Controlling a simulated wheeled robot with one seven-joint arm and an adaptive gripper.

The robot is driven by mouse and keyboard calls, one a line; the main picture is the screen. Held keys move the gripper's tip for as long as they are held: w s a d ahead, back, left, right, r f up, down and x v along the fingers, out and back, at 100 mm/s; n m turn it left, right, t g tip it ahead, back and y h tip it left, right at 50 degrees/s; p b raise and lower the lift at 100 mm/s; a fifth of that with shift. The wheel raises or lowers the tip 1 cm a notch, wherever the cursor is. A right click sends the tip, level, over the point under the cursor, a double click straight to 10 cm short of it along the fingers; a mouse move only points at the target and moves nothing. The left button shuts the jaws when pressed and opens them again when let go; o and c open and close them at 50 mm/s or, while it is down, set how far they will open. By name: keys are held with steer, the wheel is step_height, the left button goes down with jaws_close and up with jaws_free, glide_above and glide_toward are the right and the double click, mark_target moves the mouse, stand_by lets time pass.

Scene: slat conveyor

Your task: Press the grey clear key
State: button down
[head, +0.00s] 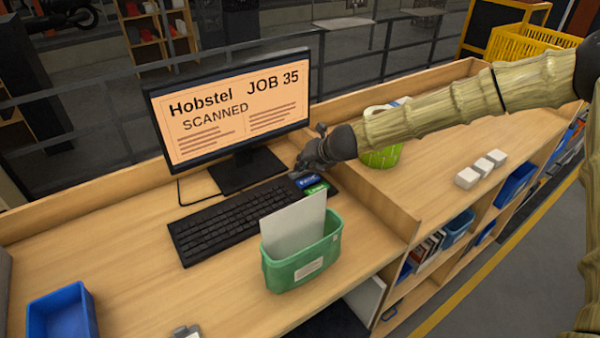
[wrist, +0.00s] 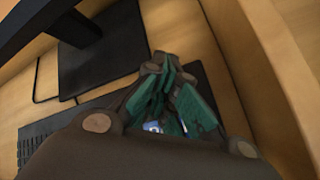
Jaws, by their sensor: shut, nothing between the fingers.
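The grey clear key cannot be made out for certain; the fingers cover the far part of the pad. I cannot tell whether the fingertips touch a key.
A monitor (head: 230,110) reading "Hobstel JOB 35 SCANNED" stands behind the black keyboard (head: 232,222). A green bin (head: 302,262) holding a pale sheet stands close in front of the pad. A wooden divider (head: 375,200) rises to the right. A blue tray (head: 62,310) lies front left.

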steer(key=shift+f, duration=0.15)
stand_by(0.5)
steer(key=shift+r+p, duration=0.5)
steer(key=shift+r, duration=0.4)
steer(key=shift+r+p, duration=1.7)
steer(key=shift+r, duration=0.8)
